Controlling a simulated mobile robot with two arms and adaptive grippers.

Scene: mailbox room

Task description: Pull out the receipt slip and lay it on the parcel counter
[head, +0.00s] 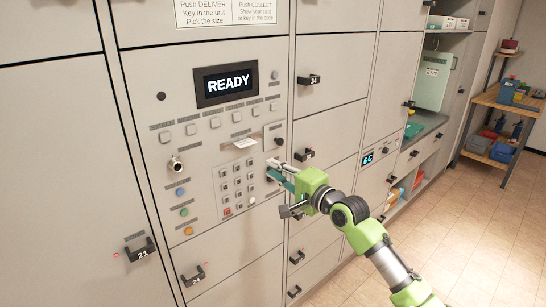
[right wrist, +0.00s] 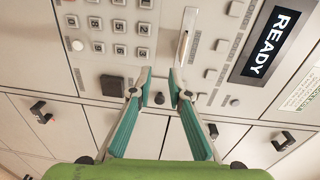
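The receipt slip (head: 245,143) is a small white tab sticking out of the panel below the READY display. In the right wrist view the slip (right wrist: 183,46) shows as a narrow white strip at its slot, above the fingertips. My right gripper (head: 273,171) is in front of the panel, right of the keypad and below the slip. Its teal-padded fingers (right wrist: 161,74) are parted with nothing between them, apart from the slip. A grey counter (head: 431,121), which may be the parcel counter, is in the recess at the right. My left gripper is not in view.
The keypad (head: 238,184), several buttons and a key switch (head: 176,164) are on the panel. Door handles (head: 309,80) stick out from the lockers. A wooden shelf unit (head: 507,100) with bins stands at the far right; the tiled floor before it is clear.

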